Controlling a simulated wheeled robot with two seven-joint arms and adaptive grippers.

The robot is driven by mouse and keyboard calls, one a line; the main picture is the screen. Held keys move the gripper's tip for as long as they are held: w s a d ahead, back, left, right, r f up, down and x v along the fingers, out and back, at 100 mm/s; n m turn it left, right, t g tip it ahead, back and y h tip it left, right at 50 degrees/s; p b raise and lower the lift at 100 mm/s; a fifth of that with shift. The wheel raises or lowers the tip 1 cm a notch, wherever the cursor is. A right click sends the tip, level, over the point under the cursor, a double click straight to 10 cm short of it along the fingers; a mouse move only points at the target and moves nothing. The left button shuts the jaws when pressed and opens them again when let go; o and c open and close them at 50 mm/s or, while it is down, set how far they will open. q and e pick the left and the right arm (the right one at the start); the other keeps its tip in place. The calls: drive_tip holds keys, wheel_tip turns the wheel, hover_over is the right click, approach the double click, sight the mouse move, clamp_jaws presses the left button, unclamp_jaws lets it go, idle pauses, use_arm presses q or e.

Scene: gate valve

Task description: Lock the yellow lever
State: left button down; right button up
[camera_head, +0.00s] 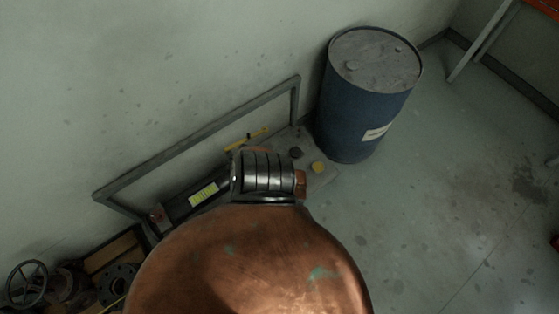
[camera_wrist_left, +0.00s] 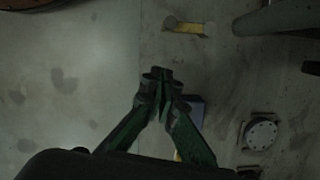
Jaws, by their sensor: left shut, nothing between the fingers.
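A thin yellow bar (camera_head: 247,140) with a dark piece across it shows in the head view, low by the wall behind the grey pipe rail; it looks like the yellow lever. In the left wrist view a short yellow piece (camera_wrist_left: 188,28) lies at the top; I cannot tell whether it is the same part. My left gripper (camera_wrist_left: 160,78) is shut and empty, its fingertips below and left of that piece and apart from it in the picture. The head view shows neither gripper, and my right gripper is in no view.
A blue drum (camera_head: 360,100) stands right of the rail (camera_head: 200,135). A handwheel (camera_head: 27,283) is at lower left. A round flange (camera_wrist_left: 260,133) shows in the wrist view. Floor at right is mostly clear.

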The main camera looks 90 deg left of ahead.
use_arm(q)
drive_tip(key=p+v, duration=0.2)
drive_tip(key=v, duration=0.4)
drive_tip(key=shift+r+p, duration=0.25)
drive_tip(key=shift+p, duration=0.15)
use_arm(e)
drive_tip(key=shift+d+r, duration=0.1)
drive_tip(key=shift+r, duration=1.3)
use_arm(q)
drive_tip(key=shift+a+f, duration=0.1)
use_arm(e)
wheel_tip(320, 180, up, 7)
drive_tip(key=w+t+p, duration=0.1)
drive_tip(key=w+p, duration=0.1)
drive_tip(key=p, duration=0.5)
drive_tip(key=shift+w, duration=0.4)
use_arm(q)
drive_tip(key=s+d+f+m+t, duration=0.1)
drive_tip(key=s+d+f+m, duration=0.1)
drive_tip(key=s+d, duration=0.4)
drive_tip(key=s+d+f+m+t+y, duration=0.1)
drive_tip(key=s+d+f+m+t, duration=0.1)
drive_tip(key=s+d+m, duration=0.2)
drive_tip(key=s+d, duration=0.3)
drive_tip(key=d, duration=0.1)
drive_tip(key=shift+s+f, duration=0.25)
drive_tip(key=shift+f, duration=0.15)
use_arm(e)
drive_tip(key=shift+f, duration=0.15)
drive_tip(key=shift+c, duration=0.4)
